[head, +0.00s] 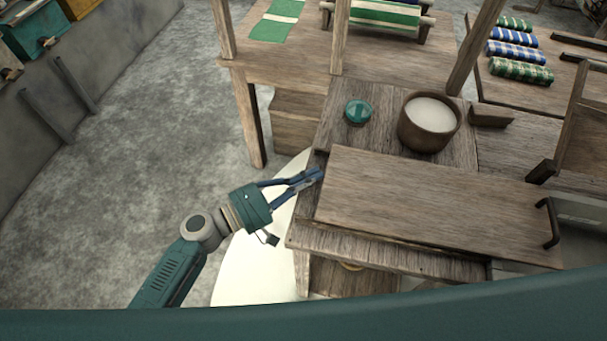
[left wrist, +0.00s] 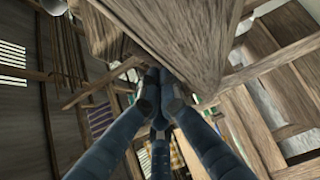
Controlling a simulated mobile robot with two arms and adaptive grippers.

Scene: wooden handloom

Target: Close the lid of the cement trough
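A wide wooden lid board (head: 430,205) with a black handle (head: 549,222) at its right end lies on the wooden bench. Right of the handle, a pale grey box-like part (head: 582,222), likely the trough, shows at the picture's edge; most of it is out of view. My left gripper (head: 318,175) is at the board's left end, its fingers together and nothing visible between them. In the left wrist view, the fingertips (left wrist: 159,85) come together just under a wooden corner (left wrist: 185,50); I cannot tell whether they touch it. My right gripper is not in view.
Behind the board stand a round brown bowl (head: 429,121) of white material and a small teal round container (head: 358,112). A wooden block (head: 490,116) lies right of the bowl. Wooden loom posts (head: 476,45) rise behind. The floor (head: 150,130) at left is clear.

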